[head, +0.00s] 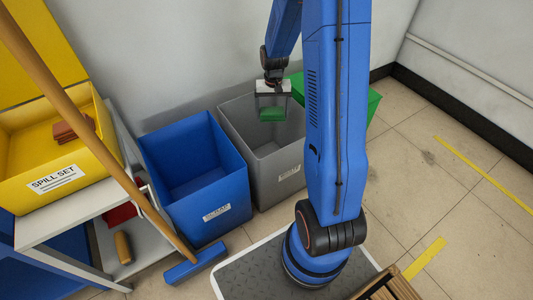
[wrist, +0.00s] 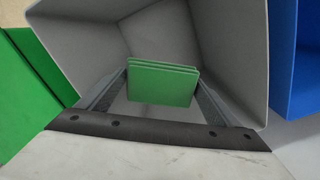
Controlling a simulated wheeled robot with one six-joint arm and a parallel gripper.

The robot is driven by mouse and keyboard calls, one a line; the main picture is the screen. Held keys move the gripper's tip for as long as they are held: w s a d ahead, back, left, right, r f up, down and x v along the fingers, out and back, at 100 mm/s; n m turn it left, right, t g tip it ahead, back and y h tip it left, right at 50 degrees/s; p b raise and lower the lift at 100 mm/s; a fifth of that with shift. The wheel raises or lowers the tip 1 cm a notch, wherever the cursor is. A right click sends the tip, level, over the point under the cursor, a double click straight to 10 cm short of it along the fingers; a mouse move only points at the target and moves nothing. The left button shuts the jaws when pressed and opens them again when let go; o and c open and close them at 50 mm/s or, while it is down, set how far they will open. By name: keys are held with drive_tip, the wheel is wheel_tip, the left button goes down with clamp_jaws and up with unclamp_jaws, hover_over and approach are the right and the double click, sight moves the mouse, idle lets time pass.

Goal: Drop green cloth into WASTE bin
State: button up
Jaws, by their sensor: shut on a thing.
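The green cloth (head: 272,114) is a small folded pad. My gripper (head: 272,100) is shut on it and holds it over the mouth of the grey bin (head: 262,177). In the wrist view, the cloth (wrist: 162,84) sits between the two fingertips (wrist: 162,80), with the grey bin's inner walls (wrist: 90,42) around and below it. The grey bin has a label (head: 289,173) on its front that is too small to read for certain. The part of the bin's floor behind the cloth is hidden.
A blue bin (head: 240,182) stands left of the grey one, and a green bin (head: 372,102) stands right, partly behind my arm. A yellow spill set box (head: 88,150) sits on a cart at left. A broom (head: 90,108) leans across.

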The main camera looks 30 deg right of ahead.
drive_tip(key=o, duration=0.9)
drive_tip(key=shift+r, duration=8.7)
